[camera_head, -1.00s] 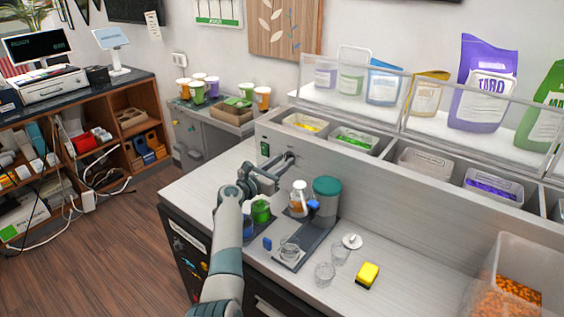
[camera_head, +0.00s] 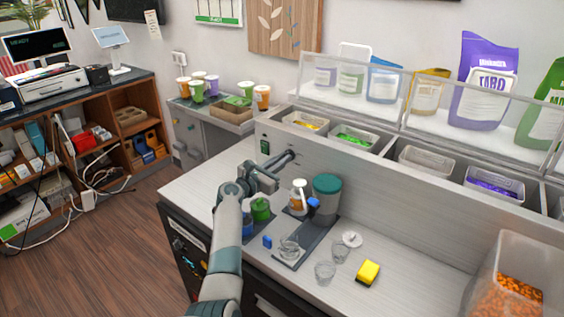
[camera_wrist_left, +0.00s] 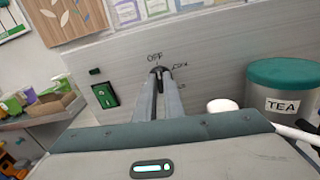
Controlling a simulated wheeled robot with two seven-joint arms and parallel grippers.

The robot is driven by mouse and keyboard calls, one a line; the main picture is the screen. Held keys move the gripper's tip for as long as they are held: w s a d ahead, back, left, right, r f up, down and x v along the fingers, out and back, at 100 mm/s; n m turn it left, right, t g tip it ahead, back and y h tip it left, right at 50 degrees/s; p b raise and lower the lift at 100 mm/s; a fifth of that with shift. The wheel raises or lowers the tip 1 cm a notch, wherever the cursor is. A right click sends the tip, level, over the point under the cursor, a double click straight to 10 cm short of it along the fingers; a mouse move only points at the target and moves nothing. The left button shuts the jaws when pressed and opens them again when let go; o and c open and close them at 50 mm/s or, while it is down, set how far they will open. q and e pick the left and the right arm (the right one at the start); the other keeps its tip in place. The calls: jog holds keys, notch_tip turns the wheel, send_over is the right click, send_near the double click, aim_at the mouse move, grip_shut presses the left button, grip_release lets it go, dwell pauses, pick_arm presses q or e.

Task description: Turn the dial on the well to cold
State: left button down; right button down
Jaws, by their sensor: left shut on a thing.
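The dial (camera_wrist_left: 158,70) is a small dark knob on the grey front panel of the well (camera_wrist_left: 220,55). In the left wrist view, the word OFF is printed above it, with smaller lettering to its right that is hard to read. My left gripper (camera_wrist_left: 160,77) is shut on the dial, one finger on each side. The fingers hide much of the knob, so I cannot tell exactly which mark it points to. In the head view, my left gripper (camera_head: 288,157) reaches the panel and covers the dial. My right gripper is not in view.
A green-lit switch (camera_wrist_left: 105,95) is left of the dial. A TEA canister (camera_wrist_left: 285,90) with a green lid stands to the right. Below the gripper are a green container (camera_head: 261,209) and a pump bottle (camera_head: 298,197). A yellow sponge (camera_head: 368,273) lies on the counter.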

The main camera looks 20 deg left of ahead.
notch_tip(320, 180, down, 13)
jog(key=b, duration=1.2)
pick_arm(q)
jog(key=shift+d+f+m+b, duration=0.15)
jog(key=shift+m+b, duration=0.55)
jog(key=shift+m, duration=3.85)
jog(key=shift+a+f+m+b, duration=0.15)
jog(key=shift+m+b, duration=0.55)
jog(key=shift+m, duration=3.8)
jog(key=shift+d+f+m+b, duration=0.15)
jog(key=shift+m+b, duration=0.55)
jog(key=shift+m, duration=3.85)
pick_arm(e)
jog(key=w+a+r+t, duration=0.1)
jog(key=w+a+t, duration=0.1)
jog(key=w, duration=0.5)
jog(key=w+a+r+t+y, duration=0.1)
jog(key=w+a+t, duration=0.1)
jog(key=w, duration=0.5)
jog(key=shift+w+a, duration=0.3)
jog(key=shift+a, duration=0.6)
pick_arm(q)
jog(key=c, duration=1.9)
grip_release()
jog(key=shift+o, duration=0.2)
jog(key=shift+r, duration=0.1)
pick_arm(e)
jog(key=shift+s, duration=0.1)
pick_arm(q)
jog(key=shift+s, duration=0.2)
